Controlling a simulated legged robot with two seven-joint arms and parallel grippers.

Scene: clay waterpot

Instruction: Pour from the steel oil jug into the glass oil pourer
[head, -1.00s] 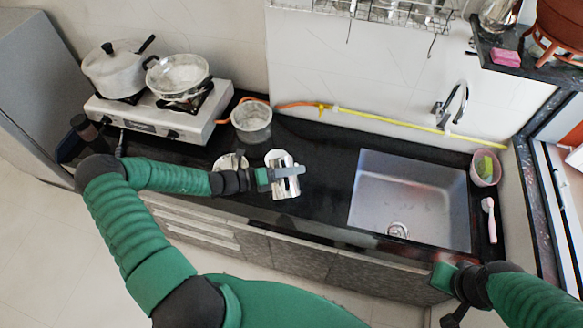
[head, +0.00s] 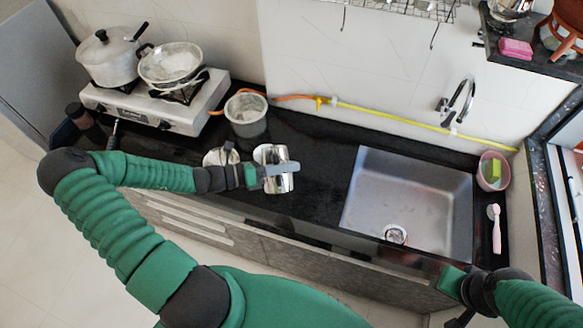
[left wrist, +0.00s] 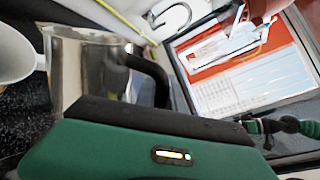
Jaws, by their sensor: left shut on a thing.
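The steel oil jug (head: 270,153) is a shiny metal vessel near the counter's front edge, left of the sink. My left gripper (head: 278,170) is shut on it, its finger crossing the jug's side in the head view. In the left wrist view the jug (left wrist: 92,70) shows polished walls and a black handle close to the gripper.
A stove (head: 160,108) with a lidded pot (head: 108,62) and a pan (head: 170,65) stands at the left. A metal pot (head: 246,116) is behind the jug. The sink (head: 410,195) is to the right. Counter between jug and sink is clear.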

